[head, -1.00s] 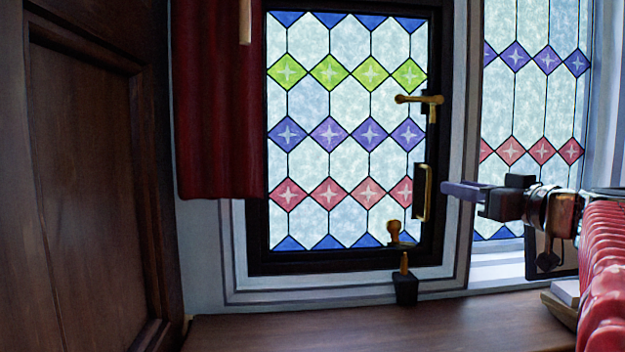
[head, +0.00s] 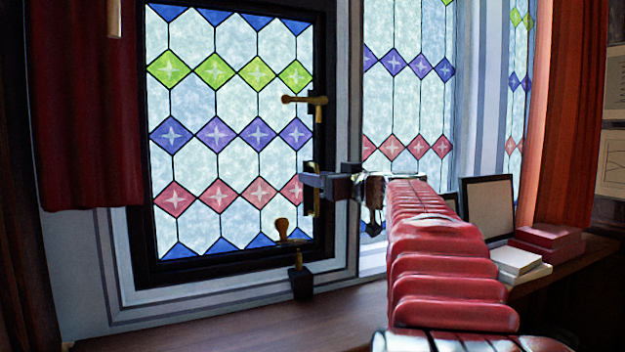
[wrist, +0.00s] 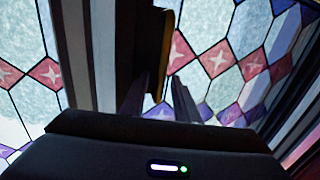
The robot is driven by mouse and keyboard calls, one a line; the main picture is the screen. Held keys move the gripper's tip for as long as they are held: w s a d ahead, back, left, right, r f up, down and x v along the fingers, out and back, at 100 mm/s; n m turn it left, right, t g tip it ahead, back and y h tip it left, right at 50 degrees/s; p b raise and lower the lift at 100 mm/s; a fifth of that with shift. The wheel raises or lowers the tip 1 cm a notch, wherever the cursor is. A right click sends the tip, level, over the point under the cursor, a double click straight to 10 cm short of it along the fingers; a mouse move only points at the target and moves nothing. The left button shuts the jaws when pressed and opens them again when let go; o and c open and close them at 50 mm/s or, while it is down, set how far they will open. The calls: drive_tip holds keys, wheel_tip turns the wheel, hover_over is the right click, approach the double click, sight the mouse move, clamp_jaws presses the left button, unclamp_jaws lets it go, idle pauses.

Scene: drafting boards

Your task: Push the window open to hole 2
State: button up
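The window (head: 155,240) is a dark-framed stained-glass casement left of centre in the head view. It looks closed in its pale surround. An upright brass pull handle (head: 316,204) is on its right stile, with a brass lever latch (head: 305,100) above. At the bottom is a brass stay with a knob (head: 283,232), above a dark block with a pin (head: 300,283); the stay's holes are too small to make out. My gripper (head: 308,178) is at the pull handle, partly covering it. In the wrist view, its fingertips (wrist: 160,80) are apart, with the brass handle (wrist: 167,45) just beyond; contact is unclear.
A red curtain (head: 85,110) hangs left of the window, and an orange curtain (head: 560,110) at the right. The wooden sill (head: 200,330) below is mostly clear. White books (head: 515,262), red books (head: 550,238) and a framed panel (head: 488,208) stand at the right.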

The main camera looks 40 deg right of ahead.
drive_tip(key=shift+c, duration=0.5)
clamp_jaws()
